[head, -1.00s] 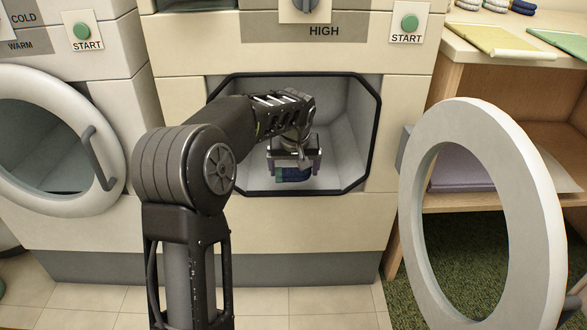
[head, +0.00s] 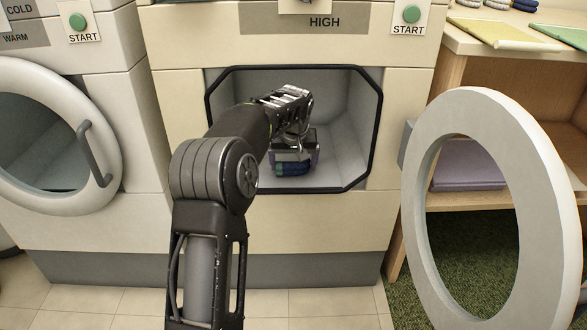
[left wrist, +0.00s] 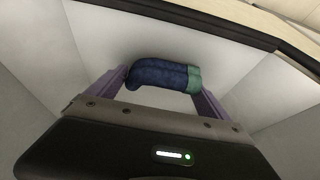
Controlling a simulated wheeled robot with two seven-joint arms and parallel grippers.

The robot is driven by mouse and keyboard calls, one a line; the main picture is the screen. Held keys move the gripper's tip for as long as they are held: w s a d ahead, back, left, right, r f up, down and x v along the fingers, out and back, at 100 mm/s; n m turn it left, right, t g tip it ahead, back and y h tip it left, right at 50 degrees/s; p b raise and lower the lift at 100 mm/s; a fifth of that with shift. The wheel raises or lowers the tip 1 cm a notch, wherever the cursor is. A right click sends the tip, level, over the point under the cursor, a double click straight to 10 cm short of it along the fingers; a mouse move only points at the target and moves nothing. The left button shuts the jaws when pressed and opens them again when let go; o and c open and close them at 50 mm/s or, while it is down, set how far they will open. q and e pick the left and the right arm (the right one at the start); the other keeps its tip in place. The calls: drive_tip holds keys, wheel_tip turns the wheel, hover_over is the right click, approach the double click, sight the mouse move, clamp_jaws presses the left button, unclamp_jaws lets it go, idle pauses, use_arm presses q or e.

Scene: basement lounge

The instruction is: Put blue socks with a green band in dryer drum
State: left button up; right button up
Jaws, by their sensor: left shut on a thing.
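The blue socks with a green band (head: 293,168) are inside the dryer drum (head: 340,135), low in the opening. In the left wrist view the socks (left wrist: 160,75) show dark blue with a green band at the right end. My left gripper (head: 294,160) reaches through the dryer opening and is shut on the socks. Its two purple fingers (left wrist: 158,92) stand on either side of them. Whether the socks touch the drum floor is hard to tell. My right gripper is not in view.
The round dryer door (head: 415,230) stands open at the right. A washer with a round door (head: 108,195) is at the left. A wooden shelf unit (head: 480,80) with folded cloths stands at the right. The black-edged opening frame (head: 378,130) surrounds my arm.

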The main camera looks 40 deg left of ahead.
use_arm(q)
drive_tip(key=shift+f, duration=0.1)
drive_tip(key=shift+f, duration=0.15)
drive_tip(key=o, duration=1.1)
drive_tip(key=shift+r, duration=0.25)
drive_tip(key=p+v, duration=0.4)
drive_tip(key=v, duration=0.8)
drive_tip(key=shift+p, duration=0.4)
